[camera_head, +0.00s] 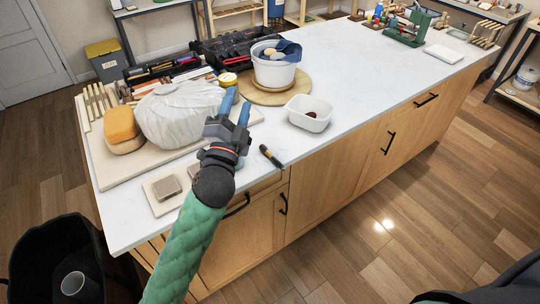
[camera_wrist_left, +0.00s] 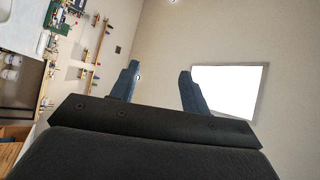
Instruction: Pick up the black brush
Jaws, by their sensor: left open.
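A black brush (camera_head: 270,156) with a yellowish band lies on the white countertop near its front edge, in the head view. My left gripper (camera_head: 237,105) is open and empty, to the left of the brush and apart from it, with its fingers pointing up and away. In the left wrist view the two fingers of this gripper (camera_wrist_left: 160,73) stand apart with nothing between them, facing a wall; the brush does not show there. My right gripper is not in view.
A white square dish (camera_head: 310,121) stands behind the brush. A white bucket (camera_head: 273,72) sits on a round wooden board (camera_head: 300,87). A plastic-wrapped lump (camera_head: 170,115) and an orange-topped sponge (camera_head: 122,124) are at the left.

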